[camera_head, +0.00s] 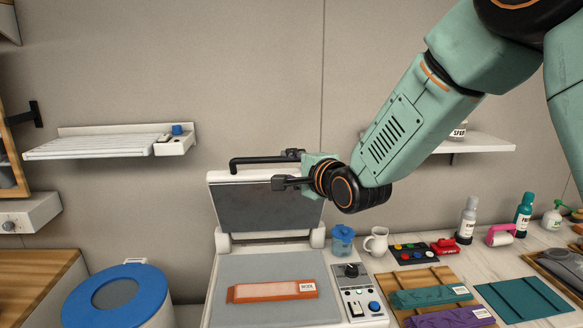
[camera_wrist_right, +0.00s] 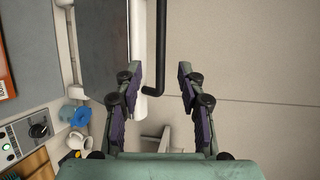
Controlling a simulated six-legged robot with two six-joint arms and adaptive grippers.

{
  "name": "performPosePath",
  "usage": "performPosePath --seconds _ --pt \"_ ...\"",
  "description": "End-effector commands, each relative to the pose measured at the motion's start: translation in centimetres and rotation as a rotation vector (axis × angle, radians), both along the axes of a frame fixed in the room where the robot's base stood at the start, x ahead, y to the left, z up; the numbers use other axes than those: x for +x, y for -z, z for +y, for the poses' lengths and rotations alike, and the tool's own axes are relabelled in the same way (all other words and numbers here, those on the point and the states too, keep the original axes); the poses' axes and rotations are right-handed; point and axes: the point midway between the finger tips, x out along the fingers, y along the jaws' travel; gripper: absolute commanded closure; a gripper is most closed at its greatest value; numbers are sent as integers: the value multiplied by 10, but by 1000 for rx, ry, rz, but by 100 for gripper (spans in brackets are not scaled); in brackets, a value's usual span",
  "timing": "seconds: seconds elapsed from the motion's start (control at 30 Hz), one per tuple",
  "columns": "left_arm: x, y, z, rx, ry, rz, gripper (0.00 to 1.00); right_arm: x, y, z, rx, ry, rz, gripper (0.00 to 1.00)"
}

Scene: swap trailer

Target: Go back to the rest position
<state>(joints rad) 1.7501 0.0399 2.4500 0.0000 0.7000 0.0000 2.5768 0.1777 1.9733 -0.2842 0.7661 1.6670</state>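My right gripper (camera_head: 284,168) is beside the raised lid (camera_head: 268,208) of a white press-like machine, at its upper right. In the right wrist view the right gripper (camera_wrist_right: 160,82) has its two fingers spread wide, with nothing held. The lid's black handle (camera_head: 255,160) runs along the lid's top edge; in the right wrist view the handle (camera_wrist_right: 156,78) shows between and beyond the fingers, and I cannot tell whether they touch it. An orange labelled piece (camera_head: 272,291) lies on the machine's grey bed (camera_head: 240,270). My left gripper is not in view.
A blue jar (camera_head: 342,240), a white jug (camera_head: 377,241) and a control panel (camera_head: 361,293) stand right of the lid. Wooden trays with coloured pieces and several bottles fill the counter's right. A blue-lidded bin (camera_head: 115,295) and a wall rack (camera_head: 95,147) are left.

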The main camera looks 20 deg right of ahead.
Motion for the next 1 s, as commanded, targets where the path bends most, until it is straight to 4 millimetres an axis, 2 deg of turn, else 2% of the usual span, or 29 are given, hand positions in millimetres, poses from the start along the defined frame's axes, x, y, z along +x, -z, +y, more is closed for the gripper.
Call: performPosePath --seconds 0.47,0.57,0.67,0.8,0.87,1.0 --pt "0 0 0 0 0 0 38 0 0 0 -12 -2 -2 61" --pt "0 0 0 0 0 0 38 0 0 0 -90 -17 -10 61" --pt "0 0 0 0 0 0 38 -3 5 -2 -247 -41 -17 61" --pt "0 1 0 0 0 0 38 -18 31 -2 -512 -96 15 61" --pt "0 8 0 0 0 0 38 -29 62 0 -625 -134 55 61" --pt "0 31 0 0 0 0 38 -63 152 2 -860 -253 170 61"
